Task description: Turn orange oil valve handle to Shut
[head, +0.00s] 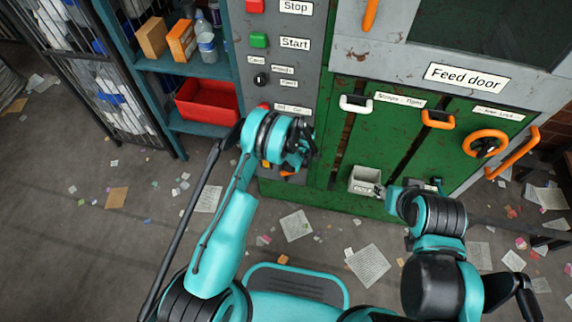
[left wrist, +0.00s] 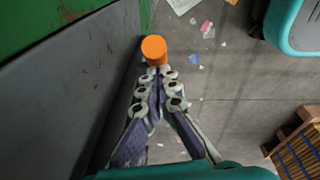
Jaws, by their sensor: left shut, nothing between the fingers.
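An orange round handle end (left wrist: 154,49) shows in the left wrist view, just beyond the tips of my left gripper (left wrist: 157,72). The fingers are together and empty; I cannot tell whether they touch the handle. In the head view my left gripper (head: 298,158) is in front of the lower grey control panel, and my wrist covers most of the valve there. A label (head: 293,110) above it is partly covered and too small to read surely, so the handle's setting cannot be told. My right gripper (head: 436,184) is mostly hidden behind its own arm, low by the green cabinet.
The grey panel (head: 272,60) carries Stop and Start buttons. The green cabinet (head: 340,195) has a white handle (head: 356,103), an orange handle (head: 438,119) and an orange wheel (head: 486,144). A shelf with a red bin (head: 207,101) stands left. Papers litter the floor.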

